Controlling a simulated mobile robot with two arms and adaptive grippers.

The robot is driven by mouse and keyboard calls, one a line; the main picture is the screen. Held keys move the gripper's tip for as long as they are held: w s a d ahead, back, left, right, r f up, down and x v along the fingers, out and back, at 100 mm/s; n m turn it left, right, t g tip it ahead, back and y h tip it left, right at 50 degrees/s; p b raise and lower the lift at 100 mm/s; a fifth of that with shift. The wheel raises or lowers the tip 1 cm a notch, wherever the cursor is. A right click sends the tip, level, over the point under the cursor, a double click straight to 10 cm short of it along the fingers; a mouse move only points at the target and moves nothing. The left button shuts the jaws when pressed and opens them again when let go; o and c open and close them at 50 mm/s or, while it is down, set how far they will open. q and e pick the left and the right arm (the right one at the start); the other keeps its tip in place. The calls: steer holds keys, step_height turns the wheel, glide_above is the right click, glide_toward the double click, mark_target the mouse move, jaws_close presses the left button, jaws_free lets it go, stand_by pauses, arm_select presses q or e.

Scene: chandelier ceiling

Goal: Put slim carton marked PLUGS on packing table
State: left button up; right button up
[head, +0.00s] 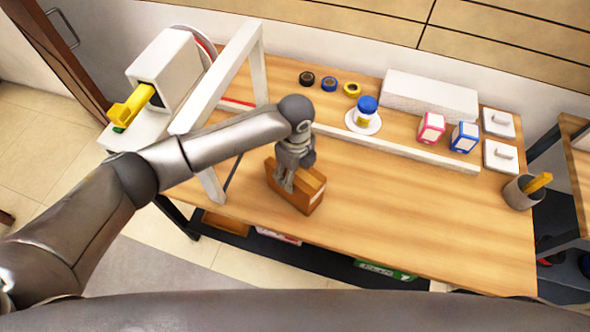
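A slim brown carton (305,198) stands on edge at the left middle of the wooden packing table (420,215), on or just above its top. A small pale label shows on its right side, too small to read. My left gripper (283,187) points down at the carton and covers part of its upper left. Its fingertips overlap the carton, and I cannot tell whether they grip it. My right gripper is not in view.
A white frame (240,75) and a tape machine (165,70) stand at the left. Tape rolls (329,84), a blue-lidded jar (366,108), small boxes (432,127) and a cup (524,191) line the back and right. The table's front right is clear.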

arm_select(q)
steer(key=o, duration=0.4)
steer(key=shift+c, duration=0.2)
step_height(320, 180, up, 11)
steer(key=shift+r+b, duration=0.2)
steer(key=shift+b, duration=0.7)
steer(key=shift+r, duration=0.45)
